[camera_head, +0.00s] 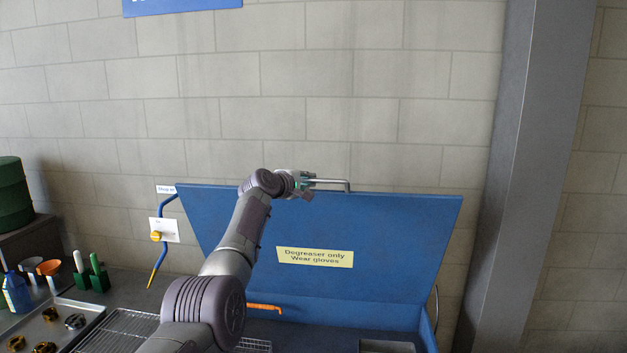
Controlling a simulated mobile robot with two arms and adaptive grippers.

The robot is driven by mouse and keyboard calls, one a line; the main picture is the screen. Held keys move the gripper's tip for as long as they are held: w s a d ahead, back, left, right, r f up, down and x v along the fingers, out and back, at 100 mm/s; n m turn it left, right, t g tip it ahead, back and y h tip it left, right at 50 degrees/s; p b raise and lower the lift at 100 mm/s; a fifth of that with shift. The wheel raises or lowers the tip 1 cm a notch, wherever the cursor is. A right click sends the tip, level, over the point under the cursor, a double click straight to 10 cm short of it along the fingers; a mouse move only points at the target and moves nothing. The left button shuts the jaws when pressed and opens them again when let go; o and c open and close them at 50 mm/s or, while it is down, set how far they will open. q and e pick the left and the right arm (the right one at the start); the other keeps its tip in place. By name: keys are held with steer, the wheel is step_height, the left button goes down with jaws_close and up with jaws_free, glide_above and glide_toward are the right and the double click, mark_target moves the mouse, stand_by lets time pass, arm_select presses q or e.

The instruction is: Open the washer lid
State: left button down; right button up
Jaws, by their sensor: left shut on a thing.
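The blue washer lid (390,235) stands raised and leans back toward the wall, with a yellow label (315,257) reading "Degreaser only Wear gloves" on its inner face. A grey bar handle (335,182) runs along the lid's top edge. My left gripper (306,184) is at the left end of this handle and shut on it. My left arm hides part of the lid's left side and of the washer basin. The blue washer wall (428,330) shows at the lower right. My right gripper is not in view.
A grey metal tray (88,309) with several small parts lies at the lower left, near a wire rack (112,330). Green holders (99,279), a blue bottle (15,292) and funnels stand behind. A grey pillar (525,180) rises at the right.

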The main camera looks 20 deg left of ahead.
arm_select(q)
steer(key=shift+w+f, duration=0.1)
steer(key=shift+w, duration=0.3)
steer(key=c, duration=1.2)
jaws_free()
steer(key=shift+s+a, duration=0.1)
steer(key=shift+v, duration=0.8)
steer(key=v, duration=1)
steer(key=shift+s+r, duration=0.1)
steer(key=shift+r, duration=0.15)
